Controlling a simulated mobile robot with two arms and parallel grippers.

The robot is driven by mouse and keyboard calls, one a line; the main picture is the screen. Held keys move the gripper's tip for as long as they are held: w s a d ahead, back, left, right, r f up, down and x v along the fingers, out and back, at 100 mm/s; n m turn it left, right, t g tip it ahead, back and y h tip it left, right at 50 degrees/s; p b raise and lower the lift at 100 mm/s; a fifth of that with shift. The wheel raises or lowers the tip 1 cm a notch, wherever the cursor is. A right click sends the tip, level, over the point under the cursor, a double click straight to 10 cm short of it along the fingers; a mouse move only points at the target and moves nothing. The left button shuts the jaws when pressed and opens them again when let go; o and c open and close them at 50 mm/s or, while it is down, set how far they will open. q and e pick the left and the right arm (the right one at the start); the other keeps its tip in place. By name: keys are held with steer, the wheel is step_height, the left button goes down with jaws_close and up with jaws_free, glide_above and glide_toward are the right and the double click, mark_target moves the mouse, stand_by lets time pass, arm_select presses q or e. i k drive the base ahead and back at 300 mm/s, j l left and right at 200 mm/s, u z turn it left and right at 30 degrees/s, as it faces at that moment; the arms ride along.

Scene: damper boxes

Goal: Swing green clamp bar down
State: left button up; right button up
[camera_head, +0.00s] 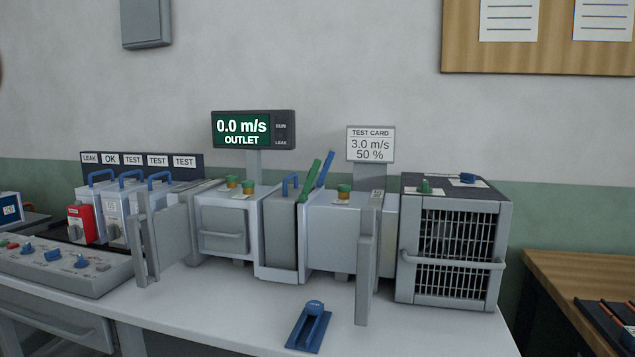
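The green clamp bar (309,180) stands raised and leans slightly to the right, at the joint between the middle grey damper box (280,238) and the light grey box (329,236) to its right. A blue bar (326,170) stands raised right beside it, leaning the same way. The lower ends of both bars are hard to make out behind the box tops. Neither of my grippers shows in the head view.
Grey upright panels (366,262) and (168,236) jut toward me. A blue-handled tool (310,326) lies on the white bench (240,318). A grilled fan box (451,246) stands right. A display (252,130) reads 0.0 m/s. A control panel (70,268) is left.

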mark_target(312, 172)
steer(key=i+l, duration=0.35)
steer(key=i+l+u, duration=0.2)
steer(key=u, duration=0.2)
steer(key=i+l+u, duration=0.2)
steer(key=u, duration=0.2)
steer(key=i+l+u, duration=0.15)
steer(key=l+u, duration=0.25)
